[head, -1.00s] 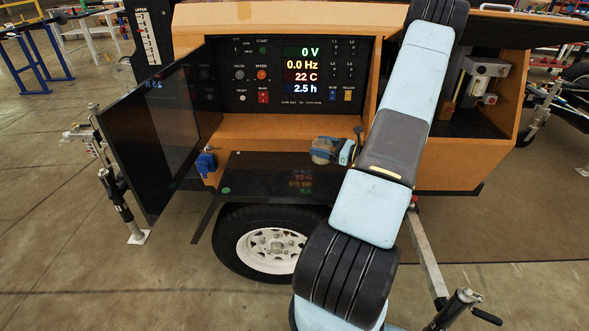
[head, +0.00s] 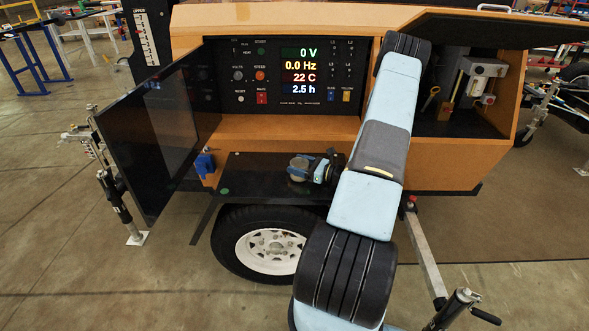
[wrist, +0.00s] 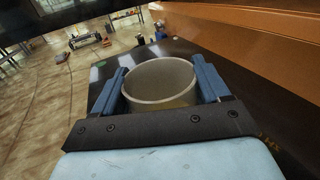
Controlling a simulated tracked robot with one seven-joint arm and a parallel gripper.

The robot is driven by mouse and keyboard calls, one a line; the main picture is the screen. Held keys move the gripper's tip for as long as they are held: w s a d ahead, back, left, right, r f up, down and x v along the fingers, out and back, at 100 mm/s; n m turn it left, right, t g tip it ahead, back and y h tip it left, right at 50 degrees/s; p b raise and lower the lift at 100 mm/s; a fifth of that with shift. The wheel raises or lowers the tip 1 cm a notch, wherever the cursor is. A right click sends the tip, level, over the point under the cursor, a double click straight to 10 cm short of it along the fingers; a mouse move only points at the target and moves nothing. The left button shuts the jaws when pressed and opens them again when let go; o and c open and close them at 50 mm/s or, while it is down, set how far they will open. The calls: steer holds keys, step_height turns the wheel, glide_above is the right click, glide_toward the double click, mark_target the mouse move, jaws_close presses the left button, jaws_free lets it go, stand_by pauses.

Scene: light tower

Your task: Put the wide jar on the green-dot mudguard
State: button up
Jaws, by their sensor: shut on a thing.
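The wide jar (head: 297,172) is a pale, round, open-topped jar. My gripper (head: 305,168) is shut on it, and in the wrist view the blue fingers (wrist: 163,88) hold the jar (wrist: 160,82) from both sides, its open mouth facing the camera. The green-dot mudguard (head: 262,187) is the flat black plate over the white-rimmed wheel. Its green dot (head: 225,190) shows at the left front corner and also in the wrist view (wrist: 101,64). The jar appears over the mudguard's right part, upright. I cannot tell whether its base touches the plate.
A dark open door (head: 150,135) stands left of the mudguard. The orange body with its control panel (head: 290,75) rises behind it. A blue padlock-like item (head: 204,162) hangs beside the plate's left end. The plate's left and middle are clear.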

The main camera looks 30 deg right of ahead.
steer(key=shift+f, duration=0.3)
steer(key=shift+f, duration=0.1)
steer(key=o, duration=1.1)
